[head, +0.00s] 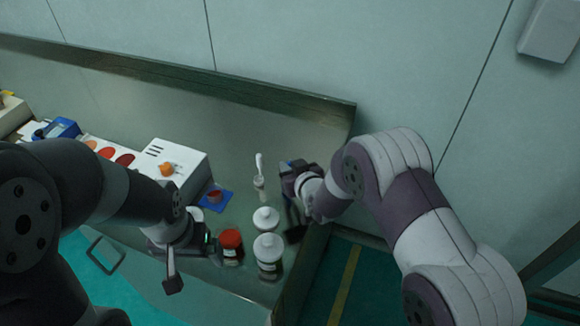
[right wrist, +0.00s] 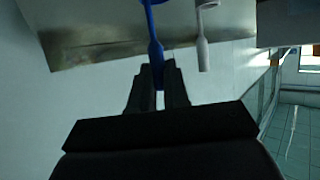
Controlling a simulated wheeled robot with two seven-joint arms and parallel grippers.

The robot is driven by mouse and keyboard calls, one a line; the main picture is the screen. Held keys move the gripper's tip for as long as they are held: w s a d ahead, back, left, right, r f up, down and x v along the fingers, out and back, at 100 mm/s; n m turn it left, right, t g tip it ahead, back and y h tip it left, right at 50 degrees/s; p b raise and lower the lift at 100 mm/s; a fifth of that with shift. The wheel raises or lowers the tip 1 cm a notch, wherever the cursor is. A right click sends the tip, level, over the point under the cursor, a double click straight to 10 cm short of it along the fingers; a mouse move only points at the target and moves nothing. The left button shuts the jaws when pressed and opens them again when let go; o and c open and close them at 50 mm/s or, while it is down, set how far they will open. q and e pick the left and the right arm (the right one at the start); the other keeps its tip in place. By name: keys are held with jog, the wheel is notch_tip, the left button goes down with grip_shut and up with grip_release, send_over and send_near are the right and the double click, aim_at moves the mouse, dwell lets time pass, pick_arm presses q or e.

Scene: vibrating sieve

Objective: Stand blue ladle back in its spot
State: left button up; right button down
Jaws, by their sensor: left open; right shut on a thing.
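The blue ladle (right wrist: 155,45) shows in the right wrist view, its handle running from between my fingers up past the top edge. My right gripper (right wrist: 160,88) is shut on the end of that handle. In the head view my right gripper (head: 294,222) is at the right end of the bench; I cannot make out the ladle clearly there. A white utensil (head: 260,164) stands upright in a small holder (head: 260,184) left of my right gripper; a pale handle (right wrist: 203,52) also shows beside the blue one. My left gripper (head: 188,262) is open and empty near the front edge.
White-lidded jars (head: 269,256) (head: 265,219) and a red-lidded jar (head: 231,243) stand between my grippers. A white box with an orange knob (head: 170,166) and a blue tray (head: 217,198) are further left. The bench's raised back edge (head: 250,92) runs behind.

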jog(key=c, duration=1.1)
grip_release()
jog(key=shift+r+p, duration=0.15)
jog(key=shift+p, duration=0.15)
jog(key=s+d+r+m+g+h, duration=0.1)
jog(key=s+d+g, duration=0.2)
jog(key=s+d, duration=0.3)
jog(key=s+d+r+m+g+h, duration=0.2)
jog(key=s+d+g, duration=0.2)
jog(key=s, duration=0.8)
jog(key=s+d+r+m+g+h, duration=0.1)
jog(key=s+d+g+h, duration=0.1)
jog(key=s+d+g, duration=0.2)
jog(key=s+d+b, duration=0.1)
jog(key=s+d, duration=0.2)
jog(key=s, duration=0.2)
jog(key=shift+d+r, duration=0.15)
jog(key=shift+d, duration=0.15)
